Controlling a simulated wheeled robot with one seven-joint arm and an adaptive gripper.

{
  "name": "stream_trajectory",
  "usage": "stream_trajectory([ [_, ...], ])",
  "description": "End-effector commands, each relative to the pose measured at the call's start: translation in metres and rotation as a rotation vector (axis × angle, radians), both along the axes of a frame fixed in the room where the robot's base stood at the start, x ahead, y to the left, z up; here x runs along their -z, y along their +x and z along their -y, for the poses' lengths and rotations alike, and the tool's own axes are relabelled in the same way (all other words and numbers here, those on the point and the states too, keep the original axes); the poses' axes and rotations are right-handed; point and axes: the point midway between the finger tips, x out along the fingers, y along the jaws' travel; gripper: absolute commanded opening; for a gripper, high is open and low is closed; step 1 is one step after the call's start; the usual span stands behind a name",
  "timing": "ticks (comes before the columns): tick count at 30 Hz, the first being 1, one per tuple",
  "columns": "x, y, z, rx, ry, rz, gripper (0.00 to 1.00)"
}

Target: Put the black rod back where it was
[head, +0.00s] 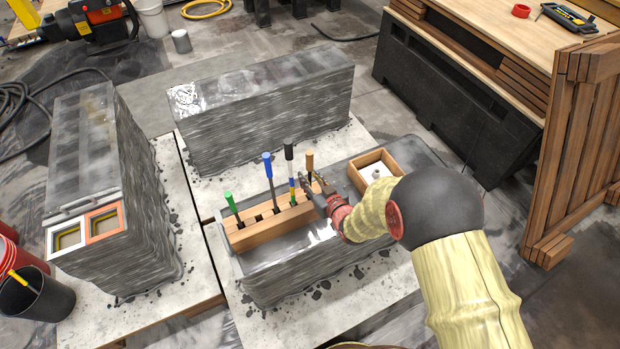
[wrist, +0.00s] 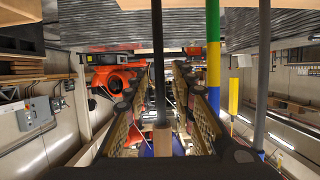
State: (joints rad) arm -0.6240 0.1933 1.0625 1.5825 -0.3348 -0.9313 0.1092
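The wooden rack (head: 262,232) stands on the grey printed block and holds several upright tools. A tool with a black top (head: 289,150) has blue, green and yellow bands below; its banded shaft also shows in the wrist view (wrist: 213,55). At the rack's right end stands a tool with a tan wooden handle (head: 309,161). Its dark shaft (wrist: 158,60) shows upright in the wrist view, between my gripper's fingers. My gripper (head: 312,190) is low beside the rack's right end. Its fingers (wrist: 184,80) look apart. The lower end of the dark shaft is hidden.
Blue-handled (head: 267,160) and green-handled (head: 230,199) tools stand farther left in the rack. A small wooden box (head: 357,173) sits right of my gripper. Layered grey blocks stand behind (head: 270,105) and at left (head: 150,215). A wooden bench is at upper right.

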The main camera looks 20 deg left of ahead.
Motion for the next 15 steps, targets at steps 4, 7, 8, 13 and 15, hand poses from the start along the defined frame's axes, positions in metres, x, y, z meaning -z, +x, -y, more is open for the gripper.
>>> stream_trajectory([
  [4,-0.007,-0.005,0.007,0.001,0.000,0.000,0.26],
  [7,-0.014,-0.015,0.020,0.000,0.000,0.000,0.26],
  [8,-0.016,-0.019,0.024,0.001,0.000,0.000,0.26],
  [13,-0.029,-0.039,0.052,0.002,0.000,0.001,0.26],
  [15,-0.033,-0.047,0.062,0.002,0.000,0.001,0.26],
])
